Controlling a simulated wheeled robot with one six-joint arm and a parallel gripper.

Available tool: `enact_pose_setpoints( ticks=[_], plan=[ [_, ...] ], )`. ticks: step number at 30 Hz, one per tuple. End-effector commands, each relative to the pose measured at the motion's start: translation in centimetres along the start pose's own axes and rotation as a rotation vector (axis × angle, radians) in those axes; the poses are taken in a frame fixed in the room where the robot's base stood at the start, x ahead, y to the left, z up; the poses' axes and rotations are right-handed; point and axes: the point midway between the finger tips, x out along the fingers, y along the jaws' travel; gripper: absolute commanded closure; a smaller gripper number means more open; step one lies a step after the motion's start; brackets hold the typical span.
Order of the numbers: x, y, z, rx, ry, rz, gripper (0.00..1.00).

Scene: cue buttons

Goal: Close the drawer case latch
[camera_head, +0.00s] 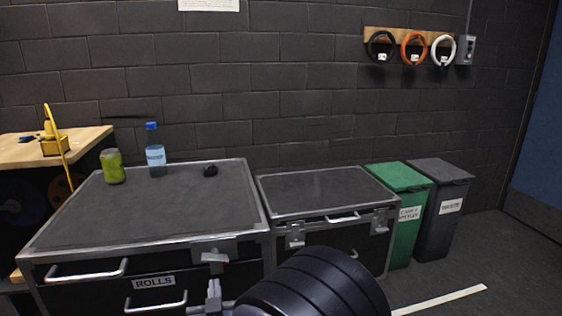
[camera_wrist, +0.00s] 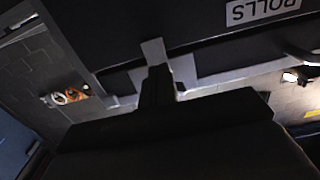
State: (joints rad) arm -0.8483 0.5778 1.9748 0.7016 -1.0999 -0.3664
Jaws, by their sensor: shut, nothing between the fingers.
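The black drawer case (camera_head: 150,210) with metal edging and a ROLLS label stands at the left in the head view. A grey metal latch (camera_head: 215,257) sits on its front near the right corner. My gripper (camera_head: 213,292) is shut and empty, just below that latch and in front of the case. In the wrist view my dark fingers (camera_wrist: 158,88) point at pale latch metal (camera_wrist: 153,50) on the case front. I cannot tell whether they touch it. My dark arm hides part of the case's lower right.
A second case (camera_head: 325,190) with two front latches stands to the right. A green bin (camera_head: 400,178) and a dark bin (camera_head: 440,170) stand beyond it.

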Motion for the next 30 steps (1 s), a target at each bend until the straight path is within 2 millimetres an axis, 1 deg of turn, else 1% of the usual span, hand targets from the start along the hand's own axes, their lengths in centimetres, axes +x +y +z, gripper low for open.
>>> enact_pose_setpoints(
  ticks=[3, 9, 30],
  plan=[
    [1.2, 0.0, 0.2, 0.0, 0.001, 0.001, 1.0],
    [2.0, 0.0, 0.1, -0.001, -0.001, 0.0, 1.0],
    [2.0, 0.1, -0.3, 0.0, 0.0, 0.0, 1.0]
  ],
)
